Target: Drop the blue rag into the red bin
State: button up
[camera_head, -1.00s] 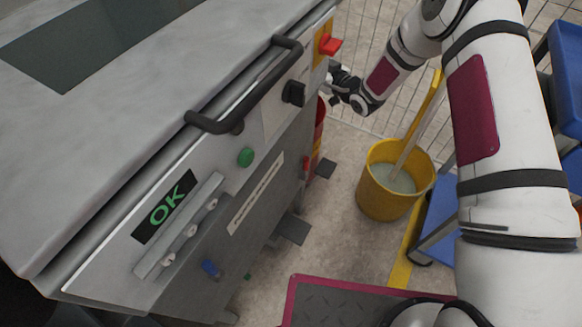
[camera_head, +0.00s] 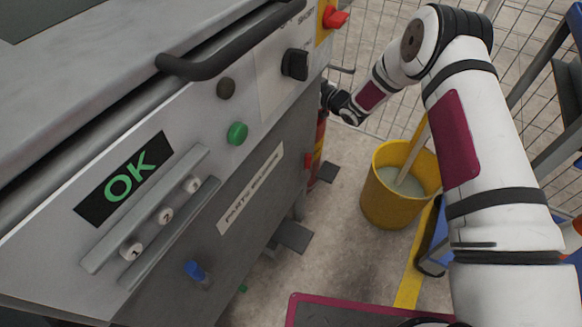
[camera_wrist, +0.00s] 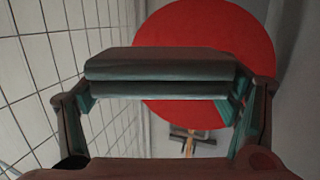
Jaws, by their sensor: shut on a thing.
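My gripper (camera_head: 331,96) is at the far end of the machine, with its tips partly hidden by the machine's edge. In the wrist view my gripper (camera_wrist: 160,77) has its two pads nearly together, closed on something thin. The blue rag cannot be made out clearly between the pads. A large round red surface, apparently the top of the red bin (camera_wrist: 215,40), lies beyond the pads in the wrist view. Whether the bin is open cannot be told.
The grey machine (camera_head: 255,190) with an "OK" display fills the left. A yellow bucket (camera_head: 393,207) with a handle in it stands on the floor to the right. A wire fence (camera_head: 378,35) is behind. Dark floor plates (camera_head: 293,237) stick out by the machine.

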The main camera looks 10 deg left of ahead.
notch_tip(320, 180, down, 2)
jog(key=shift+f+b, duration=0.1)
jog(key=shift+b, duration=0.3)
jog(key=o, duration=1.2)
jog(key=v, duration=1.2)
